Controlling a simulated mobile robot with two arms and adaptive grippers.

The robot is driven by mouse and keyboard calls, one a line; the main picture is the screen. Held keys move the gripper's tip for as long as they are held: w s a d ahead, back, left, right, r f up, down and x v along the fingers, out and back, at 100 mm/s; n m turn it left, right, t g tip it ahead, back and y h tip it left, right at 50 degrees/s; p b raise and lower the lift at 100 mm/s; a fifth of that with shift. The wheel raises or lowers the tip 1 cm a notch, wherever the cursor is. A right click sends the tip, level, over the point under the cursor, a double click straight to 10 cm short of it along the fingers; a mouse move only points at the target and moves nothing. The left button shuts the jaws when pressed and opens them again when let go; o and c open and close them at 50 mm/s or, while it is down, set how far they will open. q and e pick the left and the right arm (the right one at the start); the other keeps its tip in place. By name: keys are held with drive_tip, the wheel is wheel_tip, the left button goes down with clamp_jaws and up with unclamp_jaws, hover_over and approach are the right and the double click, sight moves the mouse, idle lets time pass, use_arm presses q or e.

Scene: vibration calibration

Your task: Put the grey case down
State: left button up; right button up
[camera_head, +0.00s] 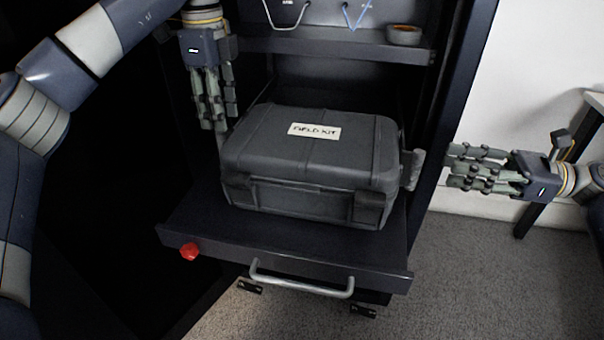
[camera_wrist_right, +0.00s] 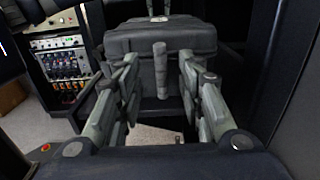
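The grey case (camera_head: 300,160), labelled "FIELD KIT", rests flat on a pulled-out shelf (camera_head: 270,250); it also shows in the right wrist view (camera_wrist_right: 160,38). My left gripper (camera_head: 217,122) points down at the case's left end, its fingers spread. The left handle is mostly hidden, and contact with it is unclear. My right gripper (camera_head: 450,165) is open to the right of the case, pointing at its right handle (camera_head: 412,170). In the right wrist view the handle (camera_wrist_right: 160,70) stands between the spread fingers, with gaps on both sides.
The shelf has a metal bar handle (camera_head: 300,282) and a red knob (camera_head: 189,251) at its front. An upper shelf (camera_head: 330,48) holds a small orange-rimmed bowl (camera_head: 404,35). The cabinet's side frame (camera_head: 455,100) stands behind my right gripper. Carpeted floor (camera_head: 480,270) is clear at right.

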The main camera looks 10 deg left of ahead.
drive_tip(key=shift+d, duration=2)
